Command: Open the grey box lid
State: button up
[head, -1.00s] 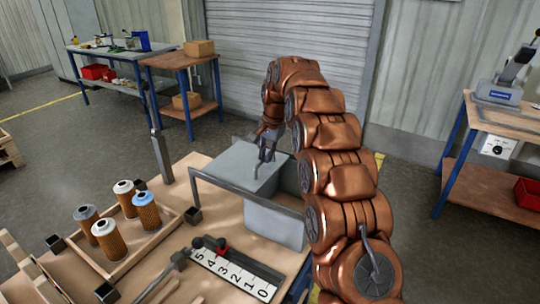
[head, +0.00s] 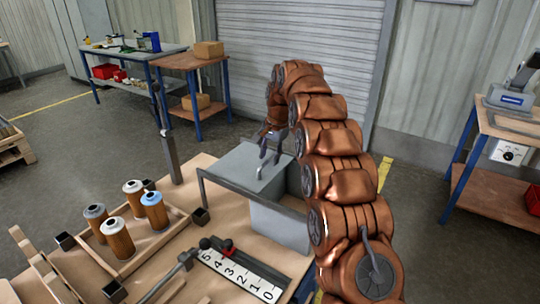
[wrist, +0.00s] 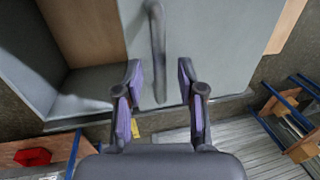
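The grey box (head: 280,224) stands at the right end of the wooden workbench. A bar handle (head: 261,170) rises from the lid. My gripper (head: 271,155) is over the lid, close to the handle. In the wrist view the two fingers of my gripper (wrist: 160,70) are apart, with the handle (wrist: 157,45) running between their tips and a gap on each side. Whether the fingertips are level with the handle is hard to tell.
A wooden tray (head: 128,266) with several filter cartridges (head: 154,210) is left of the box. A numbered scale (head: 240,275) lies in front of it, and a grey post (head: 170,157) stands behind the tray.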

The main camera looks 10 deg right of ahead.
jog(key=shift+r, duration=0.1)
notch_tip(320, 180, up, 7)
jog(key=s+d, duration=0.1)
dwell(0.6)
jog(key=shift+r, duration=0.1)
